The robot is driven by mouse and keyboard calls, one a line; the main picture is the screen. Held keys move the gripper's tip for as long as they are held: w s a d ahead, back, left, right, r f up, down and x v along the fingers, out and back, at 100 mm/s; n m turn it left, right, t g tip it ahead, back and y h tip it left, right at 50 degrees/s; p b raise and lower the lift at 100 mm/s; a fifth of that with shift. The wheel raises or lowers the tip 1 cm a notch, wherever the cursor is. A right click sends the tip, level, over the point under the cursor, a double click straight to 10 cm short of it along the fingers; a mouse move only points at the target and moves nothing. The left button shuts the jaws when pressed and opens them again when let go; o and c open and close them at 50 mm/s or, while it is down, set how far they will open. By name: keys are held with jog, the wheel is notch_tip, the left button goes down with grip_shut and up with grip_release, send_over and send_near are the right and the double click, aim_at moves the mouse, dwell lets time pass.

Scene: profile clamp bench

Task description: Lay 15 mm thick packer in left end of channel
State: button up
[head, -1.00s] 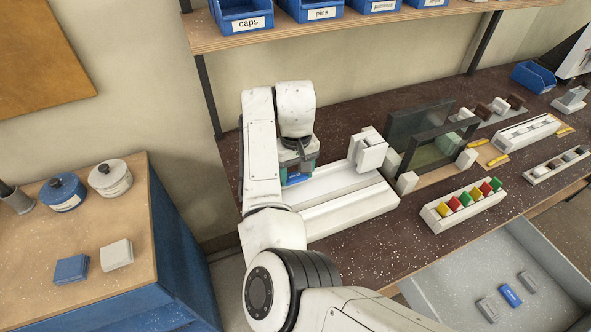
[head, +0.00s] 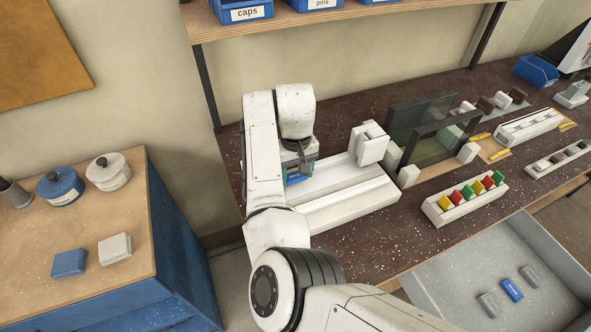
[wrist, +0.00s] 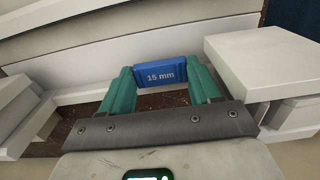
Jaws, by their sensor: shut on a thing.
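My gripper (head: 300,168) is at the left end of the white channel (head: 345,204), which lies on the dark bench. In the wrist view my gripper (wrist: 160,80) has its two teal fingers shut on the blue packer marked 15 mm (wrist: 160,74), one finger at each end. The packer shows in the head view as a small blue patch (head: 294,179) under the jaws. In the wrist view it is close to a pale channel wall (wrist: 140,47). I cannot tell whether it touches the channel floor.
A white clamp block (head: 369,146) stands at the channel's far right side, with dark framed panels (head: 440,140) beyond. A rack of coloured pieces (head: 465,198) is to the right. An open grey drawer (head: 440,290) holds a blue and two grey blocks. A shelf (head: 340,18) hangs above.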

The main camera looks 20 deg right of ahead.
jog(key=shift+f+b, duration=0.5)
jog(key=shift+f, duration=0.6)
jog(key=o, duration=1.1)
jog(key=shift+a, duration=0.1)
jog(key=shift+w+a+r+p, duration=0.1)
jog(key=shift+a+r+p, duration=0.05)
jog(key=shift+r+p, duration=3.6)
jog(key=shift+a+r, duration=0.15)
jog(key=shift+r, duration=0.25)
